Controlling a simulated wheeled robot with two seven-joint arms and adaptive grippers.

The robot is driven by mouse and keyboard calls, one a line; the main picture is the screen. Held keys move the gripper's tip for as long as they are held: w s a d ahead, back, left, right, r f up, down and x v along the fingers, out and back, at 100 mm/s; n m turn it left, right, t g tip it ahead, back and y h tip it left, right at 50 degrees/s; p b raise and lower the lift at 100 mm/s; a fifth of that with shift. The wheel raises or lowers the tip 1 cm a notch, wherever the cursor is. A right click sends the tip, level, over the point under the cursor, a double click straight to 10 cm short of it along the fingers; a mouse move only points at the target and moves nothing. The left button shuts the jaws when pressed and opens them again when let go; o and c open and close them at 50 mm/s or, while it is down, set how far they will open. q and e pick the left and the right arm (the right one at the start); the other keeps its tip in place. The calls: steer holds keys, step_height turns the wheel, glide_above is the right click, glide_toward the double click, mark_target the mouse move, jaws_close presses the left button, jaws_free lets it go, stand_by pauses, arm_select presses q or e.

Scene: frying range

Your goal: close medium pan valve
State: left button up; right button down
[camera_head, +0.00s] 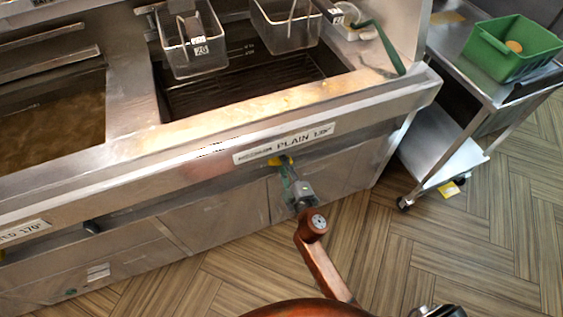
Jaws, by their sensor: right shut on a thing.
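My left gripper is not in view.
Two wire baskets (190,42) hang over the vat. Another vat (50,130) is at left. A steel cart (455,50) with a green bin (508,50) stands at right. Wood-pattern floor (450,240) is clear at lower right.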

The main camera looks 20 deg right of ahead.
steer(key=n, duration=0.4)
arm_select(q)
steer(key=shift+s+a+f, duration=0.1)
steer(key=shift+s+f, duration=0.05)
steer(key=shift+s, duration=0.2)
arm_select(e)
steer(key=shift+n, duration=0.6)
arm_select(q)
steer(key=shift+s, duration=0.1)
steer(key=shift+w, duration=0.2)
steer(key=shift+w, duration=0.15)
arm_select(e)
steer(key=c, duration=1.8)
jaws_free()
steer(key=shift+c, duration=0.2)
steer(key=shift+r, duration=0.1)
steer(key=shift+s, duration=0.4)
steer(key=s, duration=0.6)
steer(key=shift+s, duration=0.35)
